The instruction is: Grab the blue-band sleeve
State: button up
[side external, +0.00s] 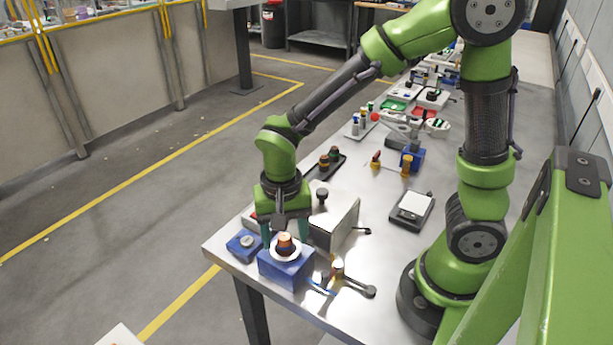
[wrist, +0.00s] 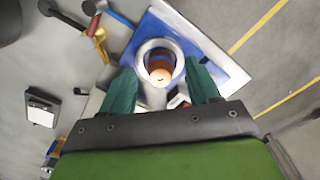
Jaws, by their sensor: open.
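My gripper (side external: 284,232) is open, with teal fingers pointing down over a blue block (side external: 287,272) at the table's near left corner. An orange-brown sleeve (side external: 285,243) stands in a white ring on top of this block. In the wrist view the sleeve (wrist: 160,72) and the white ring (wrist: 142,52) lie between my open fingers (wrist: 158,74), with nothing visibly gripped. I cannot make out a blue band on this sleeve. Two dark sleeves with coloured bands (side external: 328,157) stand in a black tray farther back; their band colours are hard to tell.
A smaller blue block with a grey knob (side external: 243,243) sits just left. A grey metal box with a black knob (side external: 334,215) stands close behind. A black-handled tool (side external: 356,285) lies right of the blue block. A scale-like device (side external: 411,209) is farther right, with bare table around it.

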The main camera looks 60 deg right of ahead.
jog(key=shift+f, duration=0.15)
grip_shut()
dwell(0.4)
